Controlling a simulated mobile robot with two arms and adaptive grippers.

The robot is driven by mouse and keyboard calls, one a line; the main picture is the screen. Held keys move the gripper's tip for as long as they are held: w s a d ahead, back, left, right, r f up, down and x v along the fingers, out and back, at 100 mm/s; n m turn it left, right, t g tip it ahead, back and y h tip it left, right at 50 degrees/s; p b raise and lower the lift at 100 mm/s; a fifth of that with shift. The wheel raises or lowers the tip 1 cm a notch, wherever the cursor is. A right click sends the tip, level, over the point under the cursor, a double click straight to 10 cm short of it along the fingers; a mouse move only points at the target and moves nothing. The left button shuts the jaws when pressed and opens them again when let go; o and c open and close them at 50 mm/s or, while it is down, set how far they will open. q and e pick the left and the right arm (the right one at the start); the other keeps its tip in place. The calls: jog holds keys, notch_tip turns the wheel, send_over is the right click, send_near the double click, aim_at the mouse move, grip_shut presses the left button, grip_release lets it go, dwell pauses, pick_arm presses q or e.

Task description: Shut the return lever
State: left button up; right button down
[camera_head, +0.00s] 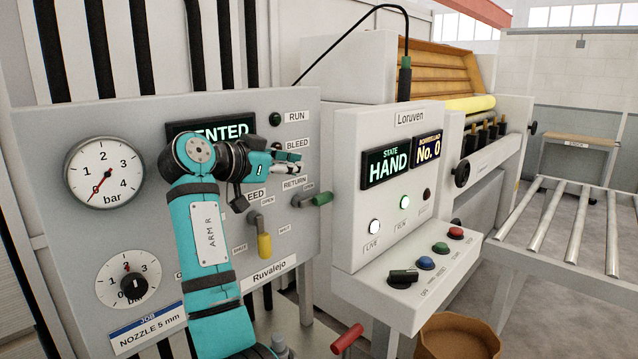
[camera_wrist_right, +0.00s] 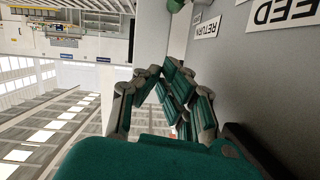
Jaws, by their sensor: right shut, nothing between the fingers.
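The return lever (camera_head: 322,199) has a green handle that points right, nearly level, from a grey pivot on the panel below the RETURN label (camera_head: 294,182). A small OPEN label sits close by its handle. My left gripper is not in view.
A yellow-handled lever (camera_head: 264,245) hangs down left of the return lever. The grey panel (camera_head: 105,235) carries gauges and a display partly hidden by my right arm. A control console (camera_head: 400,290) stands to the right. A red handle (camera_head: 347,338) is low in front.

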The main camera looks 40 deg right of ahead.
jog(key=p, duration=0.4)
send_over(313, 200)
jog(key=s+d, duration=0.1)
jog(key=s, duration=0.1)
jog(key=shift+s+d+f, duration=0.1)
jog(key=shift+f, duration=0.45)
jog(key=shift+s+d+f, duration=0.1)
jog(key=shift+f, duration=0.4)
jog(key=f, duration=0.1)
jog(key=f+p, duration=0.1)
jog(key=f, duration=0.1)
jog(key=shift+w+a+f, duration=0.15)
jog(key=shift+w+f, duration=0.15)
jog(key=shift+w, duration=0.1)
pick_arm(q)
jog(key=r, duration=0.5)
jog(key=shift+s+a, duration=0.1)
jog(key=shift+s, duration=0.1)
pick_arm(e)
jog(key=shift+f, duration=0.4)
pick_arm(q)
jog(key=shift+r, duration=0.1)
